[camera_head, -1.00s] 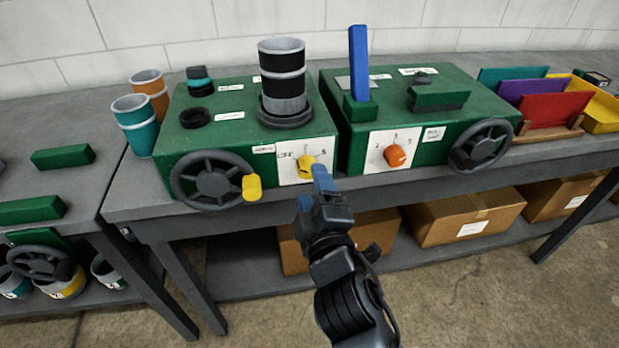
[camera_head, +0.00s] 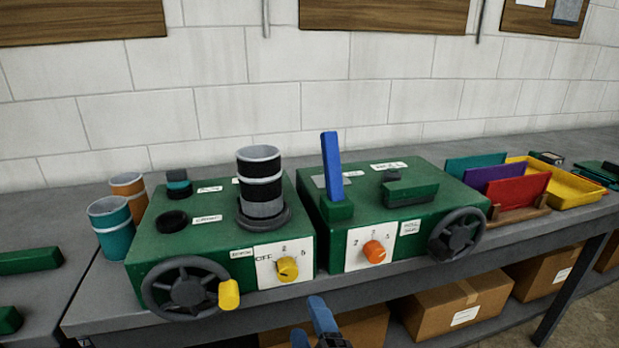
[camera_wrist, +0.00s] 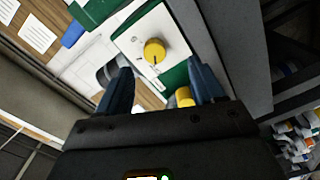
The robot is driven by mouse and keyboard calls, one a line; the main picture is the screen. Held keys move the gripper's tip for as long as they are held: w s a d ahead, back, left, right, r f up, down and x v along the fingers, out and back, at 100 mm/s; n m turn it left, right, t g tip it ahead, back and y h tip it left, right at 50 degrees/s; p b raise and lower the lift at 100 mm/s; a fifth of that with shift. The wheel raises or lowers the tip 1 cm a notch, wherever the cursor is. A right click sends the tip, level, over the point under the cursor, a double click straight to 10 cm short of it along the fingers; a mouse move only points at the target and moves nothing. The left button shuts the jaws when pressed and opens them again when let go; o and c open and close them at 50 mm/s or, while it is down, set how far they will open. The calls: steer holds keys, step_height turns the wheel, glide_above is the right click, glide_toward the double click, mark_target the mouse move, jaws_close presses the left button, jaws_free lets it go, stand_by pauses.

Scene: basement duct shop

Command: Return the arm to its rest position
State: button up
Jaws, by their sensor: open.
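My gripper (camera_head: 312,330) shows only at the bottom edge of the head view, below and in front of the workbench edge. Its blue fingers are apart with nothing between them. The rest of my arm is out of that view. In the wrist view my gripper (camera_wrist: 160,92) is open, its two blue fingers pointing towards the left green machine. The yellow dial (camera_wrist: 155,51) of that machine lies beyond the fingertips, apart from them. In the head view the yellow dial (camera_head: 287,269) sits on a white plate at the machine's front.
The left green machine (camera_head: 215,240) has a handwheel (camera_head: 187,288) with a yellow knob. The right green machine (camera_head: 415,215) carries an orange dial (camera_head: 374,252) and a blue upright lever (camera_head: 332,168). Cardboard boxes (camera_head: 460,308) sit under the bench. Teal and orange cups (camera_head: 112,230) stand at left.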

steer(key=s+d+f+m+g+h, duration=0.1)
steer(key=s+d+f+m, duration=0.25)
steer(key=s+d, duration=0.45)
steer(key=s+d+f+m, duration=0.2)
steer(key=s+d+m, duration=0.25)
steer(key=s, duration=0.65)
steer(key=s+d+r+m+h, duration=0.1)
steer(key=s+d+r+m, duration=0.1)
steer(key=s, duration=0.4)
steer(key=s+d+r+m+h, duration=0.1)
steer(key=s+d+r+m, duration=0.2)
steer(key=s, duration=0.3)
steer(key=s+d+r+m+g+h, duration=0.1)
steer(key=s+d+r+m, duration=0.1)
steer(key=s, duration=0.4)
steer(key=shift+d+r+m+h, duration=0.4)
steer(key=shift+d+m, duration=0.4)
steer(key=shift+d, duration=0.35)
steer(key=shift+s, duration=0.1)
